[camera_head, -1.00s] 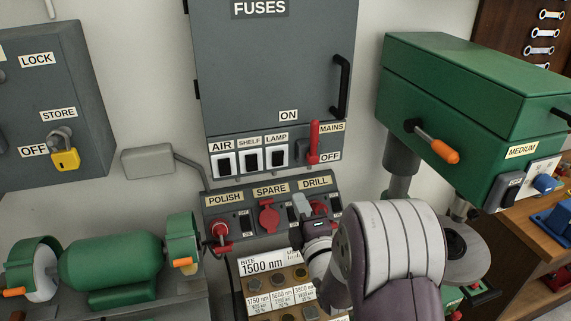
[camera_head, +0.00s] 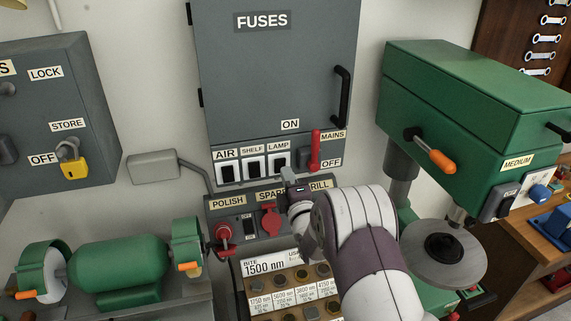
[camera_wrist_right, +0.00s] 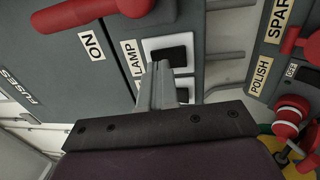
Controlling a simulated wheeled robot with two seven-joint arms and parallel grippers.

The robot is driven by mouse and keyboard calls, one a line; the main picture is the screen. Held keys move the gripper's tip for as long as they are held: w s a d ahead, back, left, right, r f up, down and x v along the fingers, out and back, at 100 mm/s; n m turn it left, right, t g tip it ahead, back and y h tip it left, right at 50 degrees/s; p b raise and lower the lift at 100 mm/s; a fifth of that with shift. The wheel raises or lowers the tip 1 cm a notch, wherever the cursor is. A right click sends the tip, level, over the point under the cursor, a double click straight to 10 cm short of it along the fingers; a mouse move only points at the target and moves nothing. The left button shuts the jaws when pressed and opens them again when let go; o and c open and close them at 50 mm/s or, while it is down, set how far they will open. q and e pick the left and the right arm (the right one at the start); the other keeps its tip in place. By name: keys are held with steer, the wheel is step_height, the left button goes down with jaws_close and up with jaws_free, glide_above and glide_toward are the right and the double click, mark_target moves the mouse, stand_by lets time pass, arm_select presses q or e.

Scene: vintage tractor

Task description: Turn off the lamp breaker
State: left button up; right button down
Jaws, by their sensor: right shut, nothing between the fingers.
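The lamp breaker (camera_head: 277,159) is a black rocker in a white frame under the LAMP label, the rightmost of three on the grey fuse box. My right gripper (camera_head: 289,174) is shut and empty, its fingertips just below this breaker. In the right wrist view the shut fingers (camera_wrist_right: 158,72) point at the lamp breaker (camera_wrist_right: 168,53) and overlap the lower edge of its frame. I cannot tell whether they touch it. My left gripper is not in view.
The air breaker (camera_head: 228,172) and shelf breaker (camera_head: 253,166) sit to the left. The red mains lever (camera_head: 315,151) stands close on the right. Below is the POLISH, SPARE and DRILL socket panel (camera_head: 226,214), partly hidden by my arm. A green drill press (camera_head: 470,110) stands right.

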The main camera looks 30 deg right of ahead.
mark_target(280, 166)
steer(key=shift+p+x, duration=0.3)
steer(key=shift+x, duration=0.85)
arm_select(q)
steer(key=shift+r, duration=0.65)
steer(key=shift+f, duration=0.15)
arm_select(e)
steer(key=shift+w+b, duration=0.15)
steer(key=shift+b, duration=0.45)
steer(key=shift+r, duration=0.15)
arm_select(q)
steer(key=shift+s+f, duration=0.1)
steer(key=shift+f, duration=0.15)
